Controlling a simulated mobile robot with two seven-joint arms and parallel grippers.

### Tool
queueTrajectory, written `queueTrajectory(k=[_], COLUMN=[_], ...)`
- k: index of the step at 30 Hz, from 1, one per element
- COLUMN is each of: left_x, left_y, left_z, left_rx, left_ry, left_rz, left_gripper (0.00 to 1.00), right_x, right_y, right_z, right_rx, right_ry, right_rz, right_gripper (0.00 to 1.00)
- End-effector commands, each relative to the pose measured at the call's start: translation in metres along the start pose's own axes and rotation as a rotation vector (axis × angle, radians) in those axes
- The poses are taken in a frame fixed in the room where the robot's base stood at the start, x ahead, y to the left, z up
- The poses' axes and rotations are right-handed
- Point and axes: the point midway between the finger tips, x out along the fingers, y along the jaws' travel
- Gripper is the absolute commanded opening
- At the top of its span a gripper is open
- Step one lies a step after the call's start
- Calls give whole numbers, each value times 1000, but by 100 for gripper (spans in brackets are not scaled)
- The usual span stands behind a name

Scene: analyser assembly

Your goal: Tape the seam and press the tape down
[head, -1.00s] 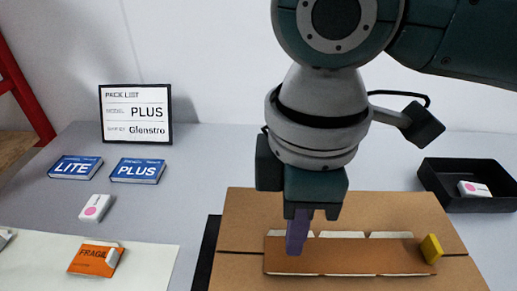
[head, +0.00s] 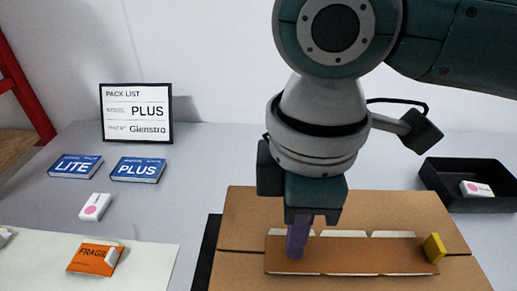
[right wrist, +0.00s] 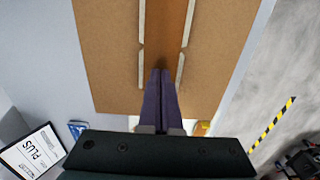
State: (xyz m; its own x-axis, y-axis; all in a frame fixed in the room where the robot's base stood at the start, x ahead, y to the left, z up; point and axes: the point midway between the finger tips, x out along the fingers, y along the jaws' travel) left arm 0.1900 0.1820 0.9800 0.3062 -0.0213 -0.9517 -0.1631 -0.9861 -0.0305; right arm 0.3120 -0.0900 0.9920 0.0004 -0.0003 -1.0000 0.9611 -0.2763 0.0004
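A brown cardboard box (head: 340,210) lies with its top facing up and a dark seam line across it. A darker brown tape strip (head: 350,256) with pale edge pieces lies along the seam; it also shows in the right wrist view (right wrist: 168,30). My right gripper (head: 297,252) points down at the left part of the strip. Its purple fingers are together with nothing visible between them in the right wrist view (right wrist: 162,80). The fingertips look at or very near the strip; contact cannot be told. A yellow block (head: 433,248) sits at the strip's right end. My left gripper is not in view.
A black tray (head: 465,204) with a white item stands right of the box. To the left are blue LITE (head: 75,167) and PLUS (head: 138,170) packs, a white item (head: 95,207) and an orange FRAGILE label (head: 95,257). A pack list sign (head: 136,113) stands behind.

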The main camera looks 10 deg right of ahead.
Motion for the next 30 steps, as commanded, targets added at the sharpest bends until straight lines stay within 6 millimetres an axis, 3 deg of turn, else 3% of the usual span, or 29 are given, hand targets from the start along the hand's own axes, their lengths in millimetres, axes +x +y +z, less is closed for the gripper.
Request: queueTrajectory(k=[16, 30], left_x=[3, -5], left_y=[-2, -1], left_z=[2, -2], left_rx=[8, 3], left_ry=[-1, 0], left_rz=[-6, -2], left_gripper=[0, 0], right_x=[7, 0], right_y=[0, 0], right_z=[0, 0], right_rx=[0, 0], right_ry=[0, 0], right_rz=[-1, -1], right_gripper=[0, 0])
